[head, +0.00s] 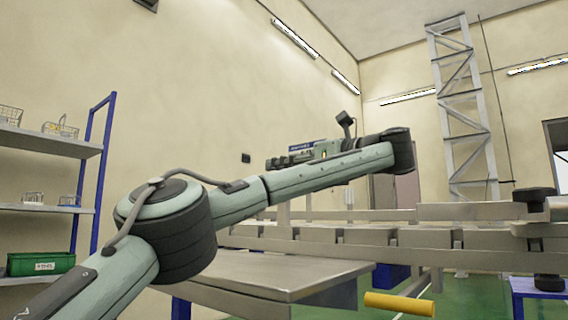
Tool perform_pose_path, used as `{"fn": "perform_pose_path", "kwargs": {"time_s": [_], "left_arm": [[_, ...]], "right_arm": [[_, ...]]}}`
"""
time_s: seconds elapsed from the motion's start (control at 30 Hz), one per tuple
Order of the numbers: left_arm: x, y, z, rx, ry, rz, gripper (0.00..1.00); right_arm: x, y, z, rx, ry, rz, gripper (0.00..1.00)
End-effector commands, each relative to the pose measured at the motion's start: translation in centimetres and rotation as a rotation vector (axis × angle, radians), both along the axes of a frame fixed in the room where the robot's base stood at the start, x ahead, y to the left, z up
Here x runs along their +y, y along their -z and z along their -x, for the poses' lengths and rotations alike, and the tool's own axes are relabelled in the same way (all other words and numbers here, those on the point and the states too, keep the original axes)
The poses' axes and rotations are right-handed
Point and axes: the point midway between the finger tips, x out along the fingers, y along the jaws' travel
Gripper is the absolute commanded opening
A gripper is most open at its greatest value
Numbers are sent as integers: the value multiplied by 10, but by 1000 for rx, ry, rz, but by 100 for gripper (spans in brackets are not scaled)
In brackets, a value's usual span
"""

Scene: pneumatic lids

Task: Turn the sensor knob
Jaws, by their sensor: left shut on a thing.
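My left arm comes in from the lower left, and its forearm reaches up to the right. The wrist folds back to the left behind the forearm. My left gripper (277,162) points left above the conveyor and is shut on a small dark part. That part is too small and too covered to make out clearly. A black knob (535,194) stands on a bracket at the right end of the conveyor rail, well apart from the gripper. I cannot tell which part is the sensor knob. My right gripper is not in view.
The conveyor (460,240) runs across the middle to the right. A grey table (270,268) is in front of it, and a yellow cylinder (399,303) is at its right. A shelf (45,140) with wire baskets and a green bin (40,264) stands left. A lattice tower (462,115) rises behind.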

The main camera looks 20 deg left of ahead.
Motion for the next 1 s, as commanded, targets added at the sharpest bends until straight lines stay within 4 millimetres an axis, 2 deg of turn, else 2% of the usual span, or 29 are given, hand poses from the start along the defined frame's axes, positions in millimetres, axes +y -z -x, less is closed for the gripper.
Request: {"fn": "perform_pose_path", "kwargs": {"time_s": [0.57,0.6,0.73,0.77,1.0], "left_arm": [[1,4,0,7,-39,6,0],[1,4,0,7,-39,6,26],[1,3,-1,6,-37,4,42],[1,3,0,6,-37,4,45],[0,2,0,3,-35,2,45]], "right_arm": [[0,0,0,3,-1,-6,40],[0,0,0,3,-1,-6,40],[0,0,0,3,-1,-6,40],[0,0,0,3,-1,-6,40],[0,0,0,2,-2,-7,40]]}}
